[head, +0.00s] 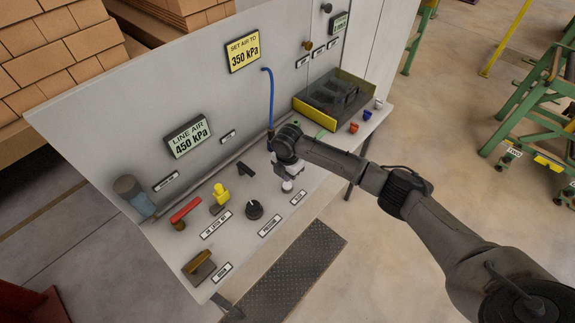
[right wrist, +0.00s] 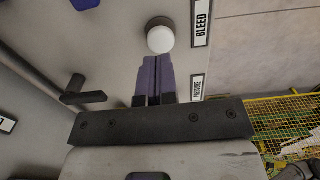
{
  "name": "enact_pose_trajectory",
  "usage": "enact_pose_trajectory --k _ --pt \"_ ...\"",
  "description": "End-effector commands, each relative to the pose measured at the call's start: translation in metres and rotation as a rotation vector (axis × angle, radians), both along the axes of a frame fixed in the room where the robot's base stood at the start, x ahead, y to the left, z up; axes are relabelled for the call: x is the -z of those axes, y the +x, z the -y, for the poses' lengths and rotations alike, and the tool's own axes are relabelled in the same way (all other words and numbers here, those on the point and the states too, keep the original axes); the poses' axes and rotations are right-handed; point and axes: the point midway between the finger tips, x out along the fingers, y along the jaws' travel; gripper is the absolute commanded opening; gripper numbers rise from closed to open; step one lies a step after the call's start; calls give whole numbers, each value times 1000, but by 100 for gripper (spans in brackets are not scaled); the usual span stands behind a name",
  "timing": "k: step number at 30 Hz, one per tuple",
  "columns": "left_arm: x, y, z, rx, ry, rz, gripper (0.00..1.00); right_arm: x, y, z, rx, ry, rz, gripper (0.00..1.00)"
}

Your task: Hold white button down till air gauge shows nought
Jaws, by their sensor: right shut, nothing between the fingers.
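The white button (head: 287,186) sits on the panel's sloping desk beside the BLEED label (head: 298,198). It also shows in the right wrist view as a round white cap in a dark ring (right wrist: 160,38). My right gripper (head: 284,174) is shut and empty, its fingers pointing at the button. In the right wrist view its fingertips (right wrist: 156,60) end right at the button's edge; whether they touch it I cannot tell. The LINE AIR gauge (head: 188,136) reads 450 kPa. My left gripper is not in view.
A yellow sign (head: 243,50) says SET AIR TO 350 kPa. A black knob (head: 254,209), yellow valve (head: 220,194), red lever (head: 185,212) and brass handle (head: 199,266) stand left of the button. A blue hose (head: 269,95) rises behind my right wrist.

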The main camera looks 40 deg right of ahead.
Motion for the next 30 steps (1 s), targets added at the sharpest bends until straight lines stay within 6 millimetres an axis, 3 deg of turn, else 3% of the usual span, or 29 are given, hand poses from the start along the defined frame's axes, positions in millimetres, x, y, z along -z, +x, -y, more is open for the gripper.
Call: enact_pose_trajectory --k 7,23,30 --pt "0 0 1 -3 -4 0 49 26 0 0 0 -1 -2 0" --pt "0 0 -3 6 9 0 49 33 0 0 -1 -1 -1 0" --pt "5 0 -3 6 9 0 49 57 -1 0 0 0 -3 0"
